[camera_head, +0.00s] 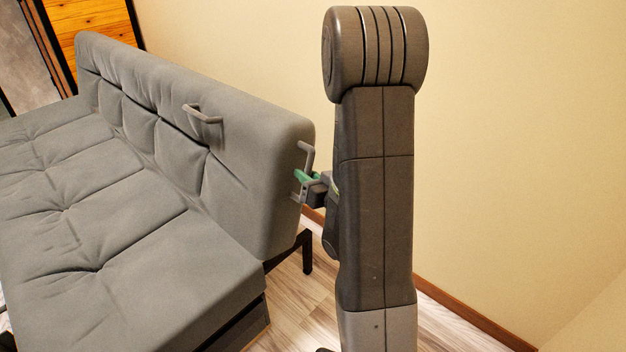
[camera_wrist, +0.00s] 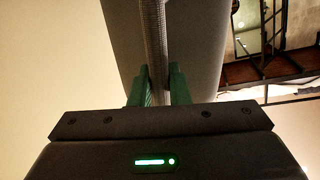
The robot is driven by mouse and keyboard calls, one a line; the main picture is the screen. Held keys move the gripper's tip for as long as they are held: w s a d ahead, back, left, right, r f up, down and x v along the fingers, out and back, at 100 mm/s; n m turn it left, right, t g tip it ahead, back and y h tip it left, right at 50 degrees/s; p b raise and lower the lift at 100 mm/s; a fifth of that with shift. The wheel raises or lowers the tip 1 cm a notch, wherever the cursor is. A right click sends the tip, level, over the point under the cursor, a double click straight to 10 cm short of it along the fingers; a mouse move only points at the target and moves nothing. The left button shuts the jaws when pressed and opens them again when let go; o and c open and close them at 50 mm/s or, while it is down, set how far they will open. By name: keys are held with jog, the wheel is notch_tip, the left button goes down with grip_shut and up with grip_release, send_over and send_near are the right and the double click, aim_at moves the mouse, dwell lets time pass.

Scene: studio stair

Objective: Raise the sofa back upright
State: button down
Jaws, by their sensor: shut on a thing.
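The grey sofa's back (camera_head: 245,170) stands raised behind the tufted seat (camera_head: 100,240) and leans slightly away from it. A grey bar handle (camera_head: 308,155) sticks out from the back's right end. My gripper (camera_head: 303,178), with green fingers, is at this handle. In the wrist view, the green fingers of my gripper (camera_wrist: 158,88) stand on both sides of a ridged grey bar (camera_wrist: 153,40) and are shut on it. The grey sofa back (camera_wrist: 195,50) is right behind the bar. My arm covers part of the head view right of the handle.
A second handle (camera_head: 203,114) sits on the front of the sofa back. A black sofa leg (camera_head: 307,252) stands on the wooden floor (camera_head: 290,300). A beige wall (camera_head: 520,150) runs behind the sofa and my arm. An orange wood panel (camera_head: 95,25) is at the far left.

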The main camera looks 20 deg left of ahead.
jog(key=shift+s+a+r, duration=0.1)
jog(key=shift+a+r, duration=0.05)
jog(key=c, duration=1.5)
grip_release()
jog(key=shift+s, duration=0.2)
jog(key=shift+o, duration=0.2)
jog(key=v, duration=1.2)
jog(key=shift+w, duration=0.1)
jog(key=shift+x, duration=6)
